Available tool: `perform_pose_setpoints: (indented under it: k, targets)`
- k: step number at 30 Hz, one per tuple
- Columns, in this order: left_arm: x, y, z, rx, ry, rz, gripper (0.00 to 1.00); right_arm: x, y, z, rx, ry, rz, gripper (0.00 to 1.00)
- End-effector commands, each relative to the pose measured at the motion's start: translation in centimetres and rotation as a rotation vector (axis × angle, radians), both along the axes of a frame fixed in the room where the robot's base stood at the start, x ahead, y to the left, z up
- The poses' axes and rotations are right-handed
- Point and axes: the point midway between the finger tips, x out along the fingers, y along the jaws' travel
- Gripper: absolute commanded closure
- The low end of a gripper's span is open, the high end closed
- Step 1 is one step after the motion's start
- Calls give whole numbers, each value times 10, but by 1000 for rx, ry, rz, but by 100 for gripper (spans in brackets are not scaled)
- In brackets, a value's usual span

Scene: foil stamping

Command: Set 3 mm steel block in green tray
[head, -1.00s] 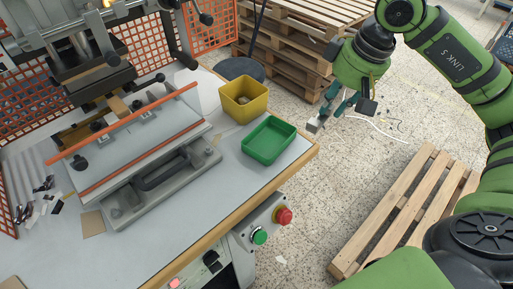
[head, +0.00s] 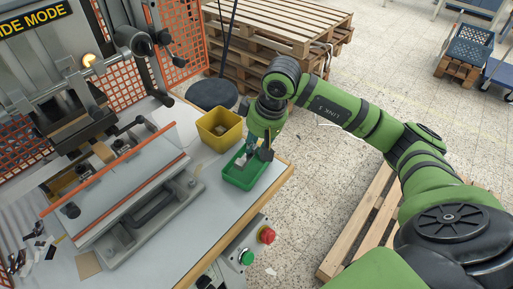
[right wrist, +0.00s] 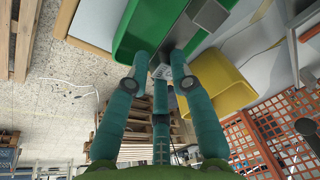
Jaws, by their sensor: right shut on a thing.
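The green tray (head: 236,177) sits near the table's far right corner, just in front of a yellow bin. My right gripper (head: 252,157) is over the tray, its fingers pointing down into it. It is shut on a small grey steel block (head: 241,160), which also shows between the fingertips in the right wrist view (right wrist: 160,71). I cannot tell whether the block touches the tray floor. In the right wrist view the green tray (right wrist: 150,25) lies close beyond the fingertips. The gripper partly covers the tray in the head view. My left gripper is not in view.
The yellow bin (head: 219,128) stands directly behind the tray. The foil stamping press (head: 130,185) fills the table's left side. Red and green buttons (head: 267,235) stick out by the front edge. Wooden pallets (head: 275,40) stand on the floor behind.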

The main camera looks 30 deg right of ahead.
Motion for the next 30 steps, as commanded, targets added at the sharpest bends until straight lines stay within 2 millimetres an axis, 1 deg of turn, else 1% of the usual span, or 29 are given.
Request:
perform_pose_setpoints:
  k: [1,4,8,16,20,21,22,30]
  targets:
    - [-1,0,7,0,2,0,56,-1,0,-5,-1,7,-1,100]
    - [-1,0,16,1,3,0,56,-2,0,-20,0,8,-1,100]
    - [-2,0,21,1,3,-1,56,-1,0,-33,0,4,-1,100]
    - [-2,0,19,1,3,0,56,0,-1,-36,-1,0,0,100]
    - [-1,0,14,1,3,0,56,-1,-1,-40,-1,1,0,100]
    - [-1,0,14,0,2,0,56,-1,-1,-39,-2,2,0,69]
    - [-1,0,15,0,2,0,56,-1,-1,-39,-2,2,0,67]
    - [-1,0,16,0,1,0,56,-1,-1,-39,-2,4,0,67]
